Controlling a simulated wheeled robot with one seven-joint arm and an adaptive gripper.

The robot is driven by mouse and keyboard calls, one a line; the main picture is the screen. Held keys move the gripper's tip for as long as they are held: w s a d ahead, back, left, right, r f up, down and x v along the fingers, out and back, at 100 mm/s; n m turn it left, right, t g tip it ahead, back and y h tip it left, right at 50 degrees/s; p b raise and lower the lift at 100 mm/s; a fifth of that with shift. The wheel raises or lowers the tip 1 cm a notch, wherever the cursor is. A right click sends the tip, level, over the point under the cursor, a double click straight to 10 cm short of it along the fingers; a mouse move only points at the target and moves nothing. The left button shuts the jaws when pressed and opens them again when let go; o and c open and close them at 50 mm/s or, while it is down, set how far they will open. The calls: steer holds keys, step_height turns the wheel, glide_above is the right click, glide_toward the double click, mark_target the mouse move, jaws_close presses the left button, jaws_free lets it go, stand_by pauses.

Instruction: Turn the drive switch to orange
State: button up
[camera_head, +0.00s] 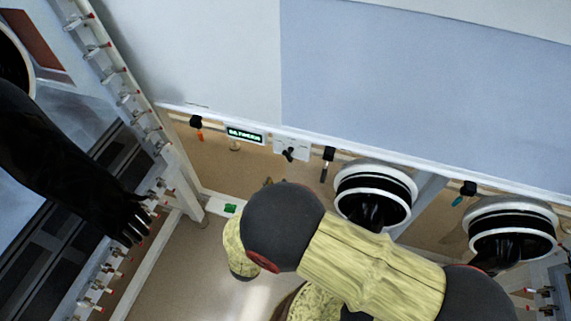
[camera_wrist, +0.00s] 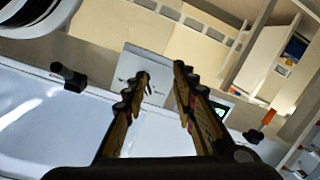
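A white plate with a dark switch knob (camera_head: 289,154) sits on the wall rail in the head view, right of a small green-lit display (camera_head: 245,134). I take this as the drive switch; its colour marks are too small to read. In the wrist view the white plate (camera_wrist: 130,67) lies just beyond my gripper (camera_wrist: 161,72). The two fingers are apart with nothing between them. The left finger covers part of the plate, and the knob is mostly hidden there. In the head view my arm hides most of the gripper.
An orange-ended black handle (camera_head: 198,128) hangs left of the display, a dark handle (camera_head: 327,162) right of the plate, and a teal-ended one (camera_head: 465,193) farther right. Glove ports (camera_head: 375,172) stand out below the rail. A black glove (camera_head: 75,180) reaches in at left.

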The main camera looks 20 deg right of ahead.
mark_target(287, 159)
steer(key=w+d+r, duration=0.1)
steer(key=w+d+r+n+h+b, duration=0.1)
steer(key=w+d, duration=0.1)
steer(key=w+d+r+n+t+b, duration=0.1)
steer(key=w, duration=0.1)
steer(key=shift+d+r, duration=0.25)
steer(key=shift+d, duration=0.05)
steer(key=shift+w+d+r+b, duration=0.1)
steer(key=shift+w+d+b, duration=0.3)
steer(key=shift+w, duration=0.2)
steer(key=shift+c, duration=0.7)
jaws_close()
